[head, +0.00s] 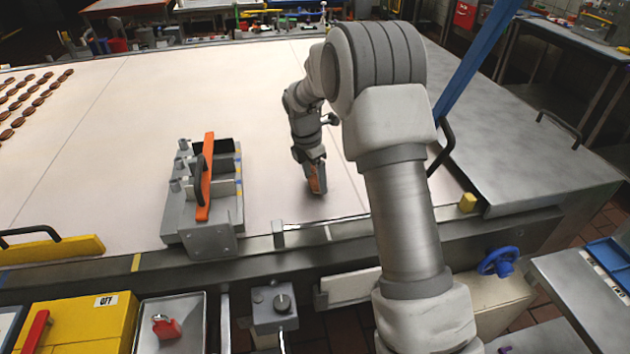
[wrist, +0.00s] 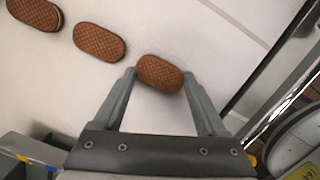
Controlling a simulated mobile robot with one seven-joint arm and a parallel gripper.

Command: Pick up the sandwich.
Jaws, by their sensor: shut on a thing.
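The sandwich (wrist: 159,73) is a brown oval biscuit with a patterned top. In the wrist view it sits between the two fingertips of my gripper (wrist: 160,84), which is shut on it. Two more such sandwiches lie to its upper left, a nearer one (wrist: 99,42) and a farther one (wrist: 36,13), both apart from the fingers.
A metal fixture with an orange bar (head: 205,178) stands on the belt left of my gripper. Rows of sandwiches (head: 30,98) lie at the far left. A metal rail (head: 345,226) runs along the near edge. The belt's middle is clear.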

